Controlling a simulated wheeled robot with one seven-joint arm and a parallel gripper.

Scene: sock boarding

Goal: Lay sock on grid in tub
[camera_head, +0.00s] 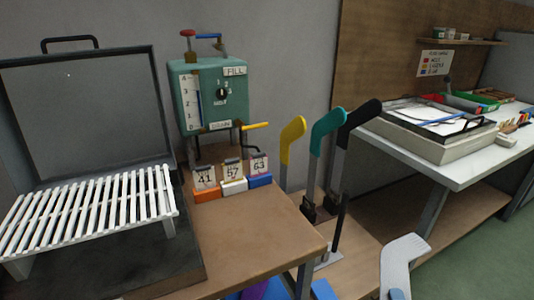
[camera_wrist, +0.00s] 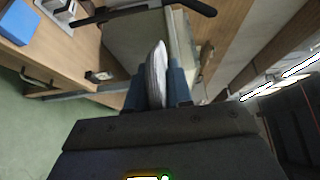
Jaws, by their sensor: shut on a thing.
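The grid (camera_head: 95,210) is a rack of white slats at the left of the head view, standing in the dark tub (camera_head: 185,265) with its lid raised behind. No sock shows on the slats. My gripper (camera_wrist: 157,92) has its two blue fingers closed on a pale grey, elongated sock (camera_wrist: 156,70), which points away from the wrist. A pale grey foot-shaped thing (camera_head: 403,258) at the lower right of the head view appears to be the same sock, well right of the tub. Its lower end is cut off by the frame.
A teal fill box (camera_head: 208,95) with levers stands behind the wooden table (camera_head: 250,235). Orange, white and blue number blocks (camera_head: 233,186) sit there. Yellow (camera_head: 292,140), teal (camera_head: 325,130) and black (camera_head: 358,120) foot forms rise to the right. A white bench (camera_head: 475,160) stands at right.

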